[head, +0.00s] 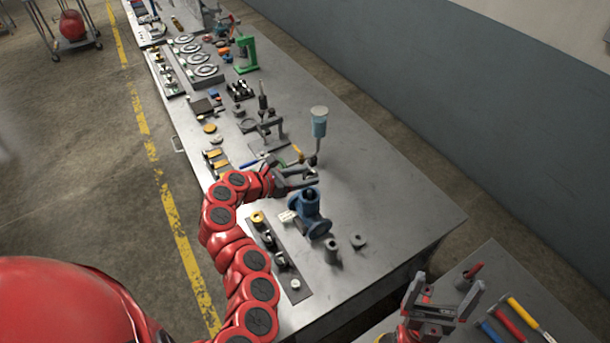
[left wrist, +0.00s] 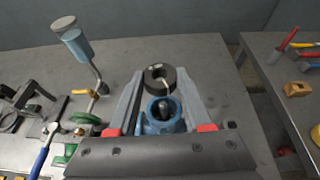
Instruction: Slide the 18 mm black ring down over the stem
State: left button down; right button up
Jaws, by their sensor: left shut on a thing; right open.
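The black ring (left wrist: 160,77) sits between the fingertips of my left gripper (left wrist: 160,74) in the left wrist view, and the gripper is shut on it. The head view shows this left gripper (head: 311,176) over the bench, just above and behind the blue valve body (head: 311,213). The valve, also in the left wrist view (left wrist: 152,124), has a dark upright stem (left wrist: 164,109) that shows below the ring in the picture. The ring looks apart from the stem; its height over it is hard to tell. My right gripper (head: 445,291) is open and empty above the side table.
A grey cylinder (head: 331,243) and a flat grey ring (head: 359,241) stand right of the valve. A dark strip (head: 293,285) with small parts lies in front. A stand with a blue cup (head: 319,126) rises behind the gripper. The bench's right end is clear.

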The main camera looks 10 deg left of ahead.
pick_arm(q)
jog(key=shift+f, duration=0.2)
jog(key=shift+f+b, duration=1.7)
jog(key=shift+f, duration=0.4)
jog(key=shift+f+b, duration=0.75)
jog(key=shift+f, duration=0.55)
grip_release()
